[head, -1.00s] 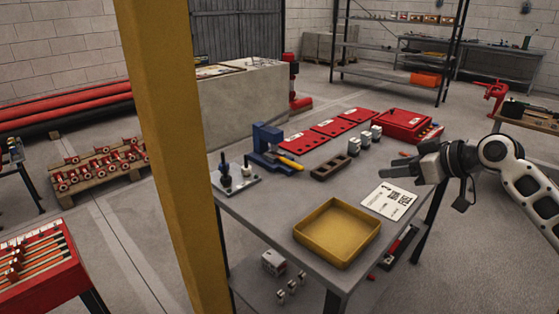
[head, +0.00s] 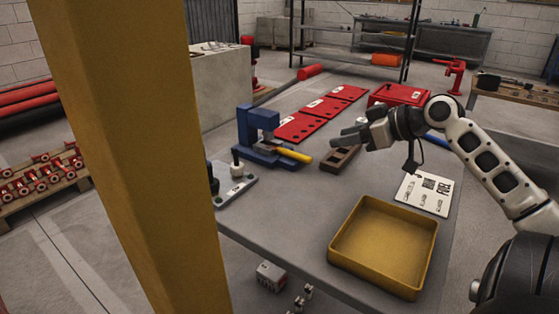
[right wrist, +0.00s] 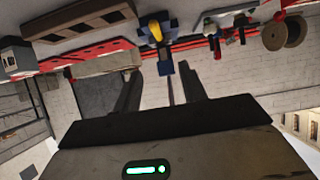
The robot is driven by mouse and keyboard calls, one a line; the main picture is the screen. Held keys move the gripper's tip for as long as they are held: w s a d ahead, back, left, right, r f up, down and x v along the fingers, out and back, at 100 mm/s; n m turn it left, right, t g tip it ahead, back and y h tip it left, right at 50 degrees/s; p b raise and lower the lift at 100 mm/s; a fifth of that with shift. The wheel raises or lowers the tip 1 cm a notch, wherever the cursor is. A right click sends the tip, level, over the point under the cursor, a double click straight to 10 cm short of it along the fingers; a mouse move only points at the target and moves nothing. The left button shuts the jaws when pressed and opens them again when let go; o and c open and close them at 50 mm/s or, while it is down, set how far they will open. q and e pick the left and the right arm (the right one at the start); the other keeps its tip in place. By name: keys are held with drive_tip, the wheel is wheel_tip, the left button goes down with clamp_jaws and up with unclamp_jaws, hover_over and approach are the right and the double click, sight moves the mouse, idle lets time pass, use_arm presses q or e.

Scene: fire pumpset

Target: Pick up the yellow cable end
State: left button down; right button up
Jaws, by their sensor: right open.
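A short yellow piece (head: 292,153) lies at the foot of the blue press-like tool (head: 258,135) on the grey table. It looks like the yellow cable end, but I cannot tell whether a cable is attached. My right gripper (head: 338,138) is open and empty, above the table and to the right of the yellow piece, apart from it. In the right wrist view, which looks upside down, the yellow piece (right wrist: 156,30) shows beyond the two spread fingers (right wrist: 160,82). My left gripper is out of view.
A yellow tray (head: 335,245) and a printed sheet (head: 424,193) lie near the front. A brown slotted block (head: 340,159) sits below the right gripper. Red plates (head: 300,127) and a red case (head: 398,94) lie behind. A thick yellow column (head: 130,150) blocks the left.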

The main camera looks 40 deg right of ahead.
drive_tip(key=b, duration=0.2)
approach(289, 151)
drive_tip(key=shift+x, duration=1.05)
drive_tip(key=shift+w+a+f, duration=0.15)
drive_tip(key=shift+w+a, duration=0.05)
drive_tip(key=shift+w, duration=0.4)
drive_tip(key=shift+w+a+f, duration=0.15)
drive_tip(key=shift+w+f, duration=0.2)
drive_tip(key=shift+w, duration=0.3)
drive_tip(key=shift+x, duration=1.95)
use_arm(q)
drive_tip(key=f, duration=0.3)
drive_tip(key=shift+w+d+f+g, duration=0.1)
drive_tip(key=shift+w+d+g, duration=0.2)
use_arm(e)
drive_tip(key=shift+f, duration=0.1)
clamp_jaws()
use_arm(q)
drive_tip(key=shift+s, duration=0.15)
